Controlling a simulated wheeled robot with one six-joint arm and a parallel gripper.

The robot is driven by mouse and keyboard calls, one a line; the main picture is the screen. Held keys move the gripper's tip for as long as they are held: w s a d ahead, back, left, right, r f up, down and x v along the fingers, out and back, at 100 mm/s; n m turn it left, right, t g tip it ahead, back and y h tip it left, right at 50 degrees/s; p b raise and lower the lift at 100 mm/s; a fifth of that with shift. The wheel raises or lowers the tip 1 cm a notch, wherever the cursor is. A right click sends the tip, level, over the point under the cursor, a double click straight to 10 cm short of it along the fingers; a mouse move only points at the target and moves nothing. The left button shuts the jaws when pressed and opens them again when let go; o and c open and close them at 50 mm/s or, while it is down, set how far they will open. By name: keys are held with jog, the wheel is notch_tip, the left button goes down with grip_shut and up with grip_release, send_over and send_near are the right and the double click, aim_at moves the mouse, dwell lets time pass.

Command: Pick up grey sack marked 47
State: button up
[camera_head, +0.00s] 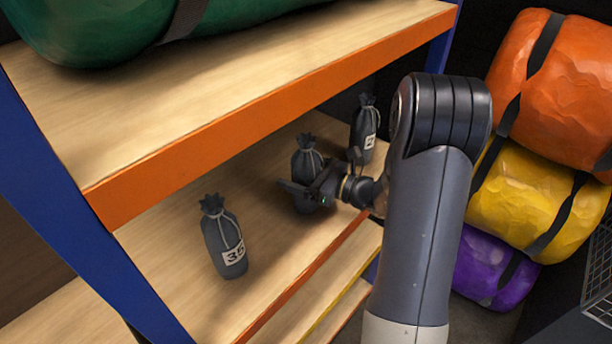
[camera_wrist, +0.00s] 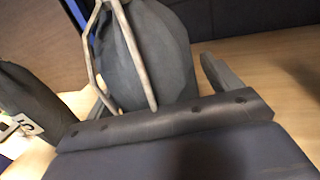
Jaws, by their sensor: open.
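Three grey sacks with tied necks stand on the wooden shelf. The middle sack (camera_head: 305,158) is partly behind my gripper (camera_head: 308,192), and its label is hidden. In the wrist view this sack (camera_wrist: 150,55) fills the space just ahead of my gripper (camera_wrist: 158,85), with a finger on either side and its pale cord hanging down. My gripper is open. The left sack (camera_head: 224,240) is marked 35 and leans slightly. The far right sack (camera_head: 364,125) has a white label too small to read surely. No number 47 is legible.
An upper shelf with an orange edge (camera_head: 270,105) hangs above the sacks and carries a green bundle (camera_head: 110,25). Blue uprights (camera_head: 75,185) frame the rack. Orange (camera_head: 560,85), yellow (camera_head: 525,200) and purple (camera_head: 490,265) bundles are stacked at right. Bare shelf lies between the left and middle sacks.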

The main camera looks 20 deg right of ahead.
jog(key=c, duration=1.5)
jog(key=shift+r, duration=0.1)
